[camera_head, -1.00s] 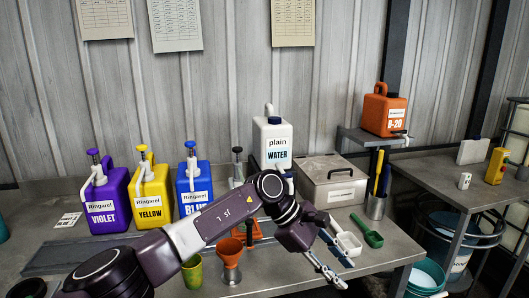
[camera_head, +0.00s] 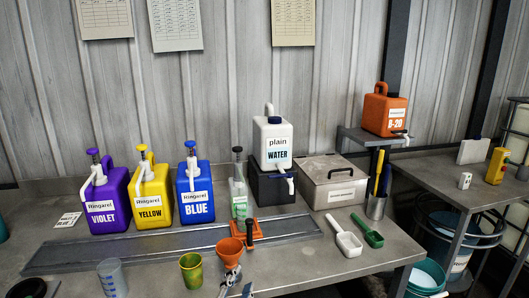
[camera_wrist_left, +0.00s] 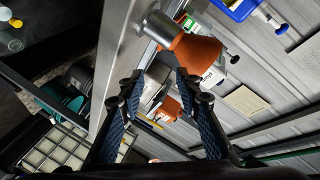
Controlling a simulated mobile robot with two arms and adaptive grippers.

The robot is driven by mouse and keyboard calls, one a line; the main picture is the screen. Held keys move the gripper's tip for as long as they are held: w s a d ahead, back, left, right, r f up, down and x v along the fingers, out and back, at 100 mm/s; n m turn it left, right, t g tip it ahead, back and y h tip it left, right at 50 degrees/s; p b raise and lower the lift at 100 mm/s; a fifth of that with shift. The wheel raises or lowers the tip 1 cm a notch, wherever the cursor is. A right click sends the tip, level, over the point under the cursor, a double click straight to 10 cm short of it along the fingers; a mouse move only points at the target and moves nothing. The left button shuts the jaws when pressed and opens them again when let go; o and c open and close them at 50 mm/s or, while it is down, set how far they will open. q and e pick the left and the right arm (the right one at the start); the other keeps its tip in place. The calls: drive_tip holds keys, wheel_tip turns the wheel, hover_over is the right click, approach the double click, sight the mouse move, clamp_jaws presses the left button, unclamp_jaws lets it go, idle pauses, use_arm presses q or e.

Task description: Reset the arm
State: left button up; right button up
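My left gripper (camera_head: 238,284) shows only by its fingertips at the bottom edge of the head view, just below the orange funnel (camera_head: 229,247). In the left wrist view the gripper (camera_wrist_left: 158,82) is open, with its two dark ridged fingers spread and nothing held between them. The orange funnel (camera_wrist_left: 197,52) shows beyond the fingertips there. The rest of my left arm is out of the head view. My right gripper is not in view.
Violet (camera_head: 108,200), yellow (camera_head: 150,195) and blue (camera_head: 195,193) pump bottles stand at the back left. A water canister (camera_head: 273,143), steel box (camera_head: 333,181), green cup (camera_head: 191,271), clear beaker (camera_head: 112,277) and two scoops share the bench.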

use_arm(q)
drive_tip(key=s+a+f+n+g+y, duration=0.2)
drive_tip(key=s+a+f+n+g, duration=0.25)
drive_tip(key=s+a+f, duration=0.35)
drive_tip(key=s+a+f+n+g, duration=0.2)
drive_tip(key=s+f+g, duration=0.15)
drive_tip(key=s, duration=0.45)
drive_tip(key=s+a+f+n+g, duration=0.2)
drive_tip(key=s+f, duration=0.2)
drive_tip(key=s, duration=0.4)
drive_tip(key=s+a+f+n+g, duration=0.2)
drive_tip(key=s+a+f, duration=0.1)
drive_tip(key=s, duration=0.5)
wheel_tip(320, 180, down, 26)
drive_tip(key=s+g, duration=0.2)
drive_tip(key=s, duration=0.1)
drive_tip(key=s+a+f+y, duration=0.1)
drive_tip(key=s+a+f, duration=0.1)
drive_tip(key=s+f, duration=1.4)
drive_tip(key=shift+s+a+f+g, duration=0.3)
drive_tip(key=shift+s+f+g, duration=0.05)
drive_tip(key=shift+g, duration=0.05)
